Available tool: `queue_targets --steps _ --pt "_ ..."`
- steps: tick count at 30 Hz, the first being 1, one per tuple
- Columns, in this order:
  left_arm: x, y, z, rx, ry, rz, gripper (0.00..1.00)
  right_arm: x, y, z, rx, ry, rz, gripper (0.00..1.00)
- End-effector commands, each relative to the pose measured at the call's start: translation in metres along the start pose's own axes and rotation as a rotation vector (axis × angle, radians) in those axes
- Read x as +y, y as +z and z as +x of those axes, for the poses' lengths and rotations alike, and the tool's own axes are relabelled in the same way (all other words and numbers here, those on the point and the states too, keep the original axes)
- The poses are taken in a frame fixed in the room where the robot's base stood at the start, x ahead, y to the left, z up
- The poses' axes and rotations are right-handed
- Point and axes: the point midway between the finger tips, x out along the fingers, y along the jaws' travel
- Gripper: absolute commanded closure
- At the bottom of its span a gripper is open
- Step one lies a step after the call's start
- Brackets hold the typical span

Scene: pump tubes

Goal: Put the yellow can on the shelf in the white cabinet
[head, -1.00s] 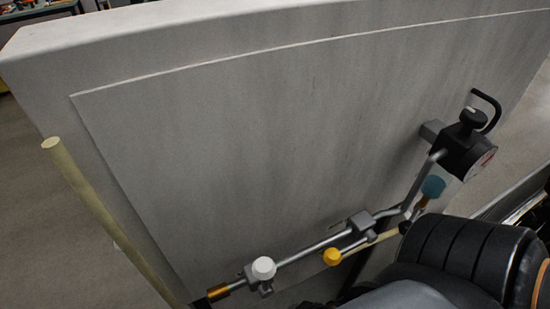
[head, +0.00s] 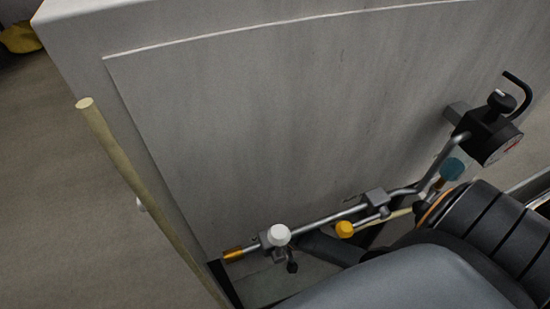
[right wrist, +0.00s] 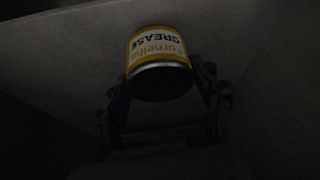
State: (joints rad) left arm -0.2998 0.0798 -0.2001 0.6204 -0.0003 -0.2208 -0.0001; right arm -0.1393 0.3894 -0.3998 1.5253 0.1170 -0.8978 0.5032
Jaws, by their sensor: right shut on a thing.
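In the dark right wrist view, the yellow can (right wrist: 160,46) with "GREASE" on its label, upside down in this picture, sits between the fingers of my right gripper (right wrist: 165,85). The fingers are shut on it, one on each side. The can's dark round end faces the camera. A pale flat surface lies behind the can; I cannot tell whether they touch. In the head view, a large whitish-grey panel (head: 290,110), possibly the cabinet's outer side, fills the middle. The shelf, the can and both grippers do not show in the head view.
Along the panel's lower edge runs a metal pipe (head: 325,221) with a white knob (head: 279,235) and a yellow knob (head: 344,229). A black gauge block (head: 488,135) is at the right. A pale yellow pole (head: 140,185) stands at the left, beside open floor (head: 60,210).

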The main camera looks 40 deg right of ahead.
Motion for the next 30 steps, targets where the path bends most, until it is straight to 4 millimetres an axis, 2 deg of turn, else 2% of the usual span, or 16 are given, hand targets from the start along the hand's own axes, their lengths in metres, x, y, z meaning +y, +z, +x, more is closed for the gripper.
queue_targets --steps 1,3,7,20,21,24,30 --pt "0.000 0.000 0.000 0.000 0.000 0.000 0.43 0.000 -0.008 0.003 0.004 0.001 0.000 0.74" --pt "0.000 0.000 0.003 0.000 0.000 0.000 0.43 0.001 0.002 0.017 -0.001 0.002 0.000 0.74" --pt "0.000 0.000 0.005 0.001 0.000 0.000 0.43 0.000 0.007 0.031 0.001 0.001 0.000 0.74" --pt "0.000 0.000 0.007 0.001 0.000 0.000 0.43 0.000 0.010 0.037 0.003 0.000 0.000 0.74" --pt "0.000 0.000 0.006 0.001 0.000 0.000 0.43 0.000 0.010 0.036 0.002 0.000 0.000 0.28" --pt "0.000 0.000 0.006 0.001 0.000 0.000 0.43 0.000 0.010 0.036 0.002 0.000 0.000 0.11" --pt "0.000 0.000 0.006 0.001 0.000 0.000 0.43 0.000 0.010 0.036 0.002 0.001 0.000 0.11"
